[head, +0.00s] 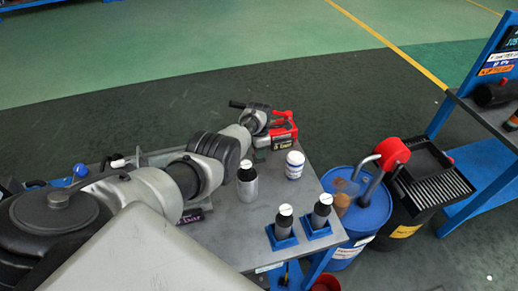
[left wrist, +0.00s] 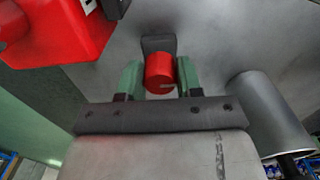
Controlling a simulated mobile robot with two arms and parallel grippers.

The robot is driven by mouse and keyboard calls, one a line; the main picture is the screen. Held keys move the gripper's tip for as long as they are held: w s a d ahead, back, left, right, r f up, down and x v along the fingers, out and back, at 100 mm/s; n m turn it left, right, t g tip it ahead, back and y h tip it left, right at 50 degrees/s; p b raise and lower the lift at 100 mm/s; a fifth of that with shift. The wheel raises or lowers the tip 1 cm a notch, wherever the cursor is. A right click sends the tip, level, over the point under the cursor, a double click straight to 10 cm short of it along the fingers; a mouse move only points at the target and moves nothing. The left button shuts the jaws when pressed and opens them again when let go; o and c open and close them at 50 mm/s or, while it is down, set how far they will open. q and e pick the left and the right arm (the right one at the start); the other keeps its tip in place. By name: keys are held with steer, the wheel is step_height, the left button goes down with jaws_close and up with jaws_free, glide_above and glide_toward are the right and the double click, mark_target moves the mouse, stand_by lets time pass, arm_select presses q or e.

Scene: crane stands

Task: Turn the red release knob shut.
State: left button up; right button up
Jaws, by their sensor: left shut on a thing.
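The red release knob (left wrist: 159,74) shows in the left wrist view as a short red cylinder in front of a dark bracket (left wrist: 158,44). My left gripper (left wrist: 160,78) has its green fingers on both sides of the knob and is shut on it. In the head view my left gripper (head: 261,154) is at the table's far edge, mostly hidden by my own wrist. I cannot make out the knob in that view. How far the knob is turned cannot be told. My right gripper is not in view.
A red-and-black device (head: 283,132) stands close beside the gripper. A silver bottle (head: 247,184) and a white jar (head: 294,164) stand nearby. Two dark bottles stand in blue holders (head: 283,239) at the table's front right. A blue drum (head: 366,212) is beyond the right edge.

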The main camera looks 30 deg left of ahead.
arm_select(q)
steer(key=shift+a+r, duration=0.1)
steer(key=o, duration=0.9)
steer(key=shift+r+p, duration=0.3)
steer(key=shift+p, duration=0.05)
step_height(320, 180, up, 4)
steer(key=p, duration=0.3)
steer(key=shift+r, duration=0.25)
step_height(320, 180, up, 5)
steer(key=shift+f+p, duration=0.1)
steer(key=shift+p, duration=0.25)
steer(key=shift+r, duration=0.4)
